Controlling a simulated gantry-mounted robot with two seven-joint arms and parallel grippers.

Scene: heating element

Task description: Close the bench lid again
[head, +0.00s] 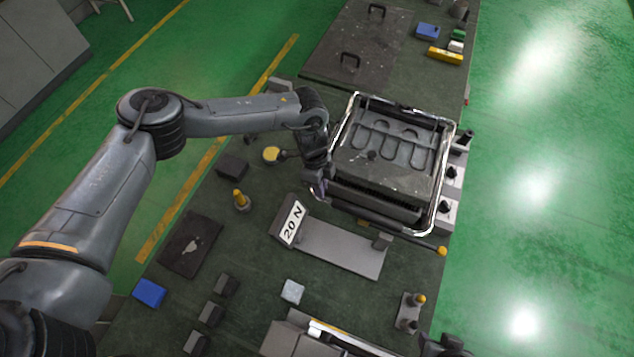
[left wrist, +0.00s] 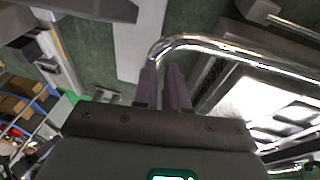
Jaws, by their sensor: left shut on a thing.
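The box-like unit (head: 393,158) with looped grey shapes on its top stands on the right side of the bench, framed by a shiny metal bar (head: 433,212). I cannot tell for sure which part of it is the bench lid, or its angle. My left gripper (head: 318,188) is at the unit's left front corner. In the left wrist view, its purple fingers (left wrist: 163,88) are shut on the shiny bar (left wrist: 215,43) near its bend. The exact contact is partly hidden.
A flat dark panel (head: 352,40) with two handles lies at the back. A "20 N" block (head: 291,222) and a grey plate (head: 342,249) lie in front of the unit. A yellow-topped peg (head: 241,199) and several dark blocks stand on the left. Knobs (head: 451,173) line the right edge.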

